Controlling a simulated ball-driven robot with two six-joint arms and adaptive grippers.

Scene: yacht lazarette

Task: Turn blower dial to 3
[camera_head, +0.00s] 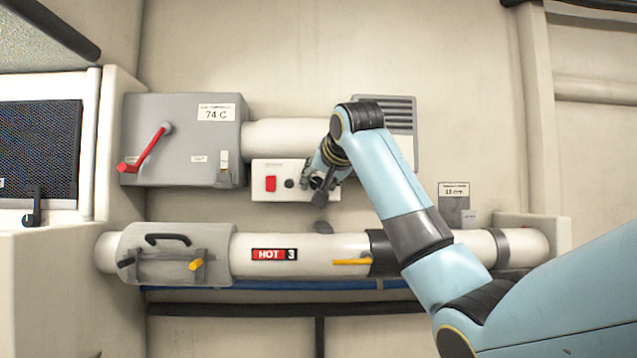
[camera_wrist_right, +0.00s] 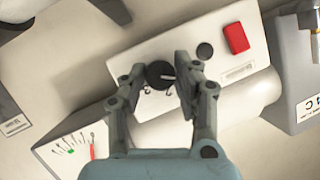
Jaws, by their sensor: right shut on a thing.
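The white blower panel (camera_head: 262,191) is on the wall, with a red rocker switch (camera_head: 271,183) and a small black button beside it. My right gripper (camera_head: 318,184) is at the panel's right end and hides the dial in the head view. In the right wrist view the dial (camera_wrist_right: 160,74) is a round black knob with a white pointer line. The fingers of my right gripper (camera_wrist_right: 160,77) are on both sides of it, shut on it. The marks around the dial are too small to read. My left gripper is not in view.
A grey box (camera_head: 185,140) with a red lever (camera_head: 146,150) stands left of the panel. Below runs a white pipe (camera_head: 320,246) with a HOT 3 label and yellow handles. A louvred vent (camera_head: 399,115) is behind my right arm.

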